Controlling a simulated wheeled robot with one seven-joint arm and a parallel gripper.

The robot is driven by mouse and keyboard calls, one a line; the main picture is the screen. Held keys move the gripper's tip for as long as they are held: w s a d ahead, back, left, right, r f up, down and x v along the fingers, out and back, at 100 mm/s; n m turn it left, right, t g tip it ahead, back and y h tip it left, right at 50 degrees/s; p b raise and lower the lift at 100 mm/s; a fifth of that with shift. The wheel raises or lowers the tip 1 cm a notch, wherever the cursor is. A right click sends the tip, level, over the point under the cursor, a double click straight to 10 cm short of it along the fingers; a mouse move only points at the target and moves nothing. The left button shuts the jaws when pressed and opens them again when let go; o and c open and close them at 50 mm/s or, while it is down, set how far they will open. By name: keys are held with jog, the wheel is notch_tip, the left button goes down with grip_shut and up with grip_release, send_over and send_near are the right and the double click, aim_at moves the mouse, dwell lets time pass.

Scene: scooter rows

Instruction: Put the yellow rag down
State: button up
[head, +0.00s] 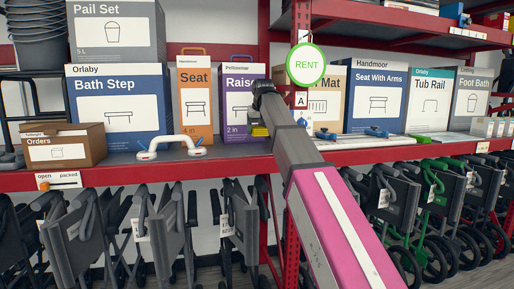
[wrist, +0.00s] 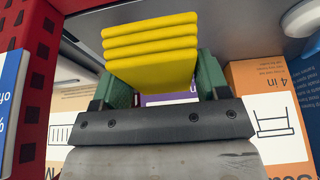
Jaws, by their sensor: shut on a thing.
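The yellow rag (wrist: 150,48) is folded into several layers in the wrist view. My gripper (wrist: 162,76) is shut on it, with a green finger at each side. In the head view only a small yellow bit of the rag (head: 260,131) shows under my dark gripper (head: 259,120), in front of the purple Raiser box (head: 240,97). The rag looks close to the shelf (head: 232,150), but I cannot tell whether it touches it. My arm hides part of the shelf to the right.
An orange Seat box (head: 195,82), a blue Bath Step box (head: 117,110) and a brown Orders carton (head: 64,146) stand to the left. A red post (head: 300,20) stands right of my gripper. Folded wheeled frames (head: 162,230) stand below.

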send_over(256, 151)
jog(key=f, duration=0.5)
jog(key=shift+s+d, duration=0.15)
jog(key=shift+d, duration=0.1)
jog(key=shift+f, duration=2.05)
jog(key=o, duration=0.9)
jog(key=shift+f, duration=0.1)
jog(key=v, duration=1.1)
jog(key=shift+s+r, duration=0.15)
jog(key=shift+r, duration=0.2)
jog(key=shift+s+d+r, duration=0.1)
jog(key=shift+r, duration=0.1)
